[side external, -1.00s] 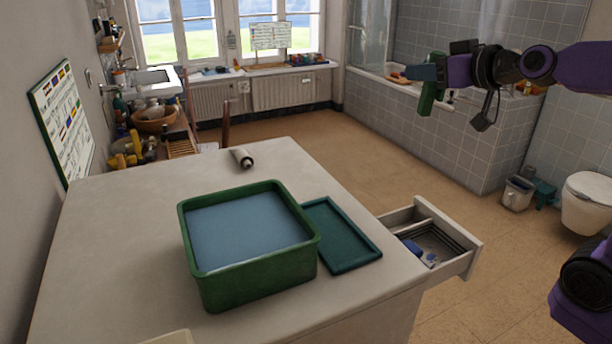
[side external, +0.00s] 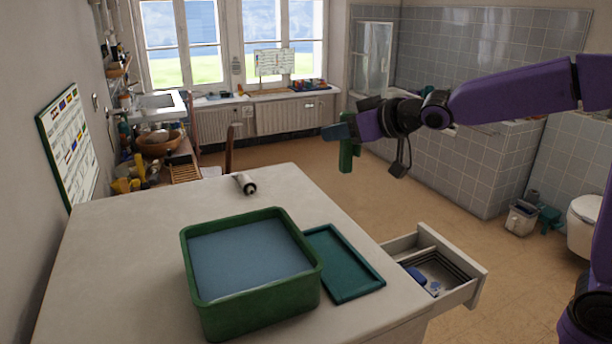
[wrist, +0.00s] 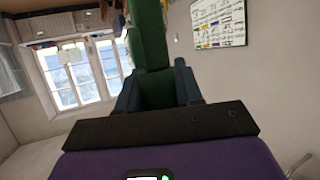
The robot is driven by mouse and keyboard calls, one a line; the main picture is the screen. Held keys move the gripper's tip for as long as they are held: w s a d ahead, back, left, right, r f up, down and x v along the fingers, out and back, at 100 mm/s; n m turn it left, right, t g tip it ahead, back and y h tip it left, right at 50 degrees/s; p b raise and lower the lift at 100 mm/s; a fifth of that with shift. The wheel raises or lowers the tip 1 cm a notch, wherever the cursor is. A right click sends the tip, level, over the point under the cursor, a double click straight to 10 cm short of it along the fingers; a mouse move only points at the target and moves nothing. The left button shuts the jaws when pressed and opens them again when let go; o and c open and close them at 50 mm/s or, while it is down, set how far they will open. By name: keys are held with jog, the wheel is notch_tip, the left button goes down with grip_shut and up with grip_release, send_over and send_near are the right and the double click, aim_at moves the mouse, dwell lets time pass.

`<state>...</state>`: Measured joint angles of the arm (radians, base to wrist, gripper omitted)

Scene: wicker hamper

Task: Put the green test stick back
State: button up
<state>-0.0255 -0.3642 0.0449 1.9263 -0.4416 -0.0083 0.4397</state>
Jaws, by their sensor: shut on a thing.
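The green test stick (side external: 347,157) hangs upright from my gripper (side external: 338,131), which is shut on it. They are in the air past the counter's right edge, higher than the counter top. In the wrist view the green stick (wrist: 151,50) stands between the two dark fingers of my gripper (wrist: 158,88). A green bin (side external: 255,318) filled with blue-grey liquid or a flat blue-grey surface stands on the counter. A teal lid or tray (side external: 345,264) lies flat to its right. An open drawer (side external: 470,278) juts out at the right and holds a blue item and dark dividers.
The counter (side external: 120,262) is clear at left and back, except for a small dark-and-white roll (side external: 246,184) near the far edge. A chart (side external: 70,148) hangs on the left wall. Open floor lies right of the counter.

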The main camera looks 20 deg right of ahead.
aim_at(351, 161)
jog(key=shift+w+a+f, duration=0.5)
jog(key=shift+w+f, duration=1.15)
jog(key=shift+f, duration=0.25)
jog(key=shift+w+a+f, duration=0.55)
jog(key=shift+w+f, duration=1.1)
jog(key=shift+f, duration=0.3)
jog(key=shift+w+a+f, duration=0.5)
jog(key=shift+w+f, duration=1.15)
jog(key=shift+f, duration=0.25)
jog(key=shift+f, duration=0.15)
jog(key=o, duration=1)
jog(key=shift+s+r, duration=0.1)
jog(key=shift+r, duration=0.15)
jog(key=v, duration=1.2)
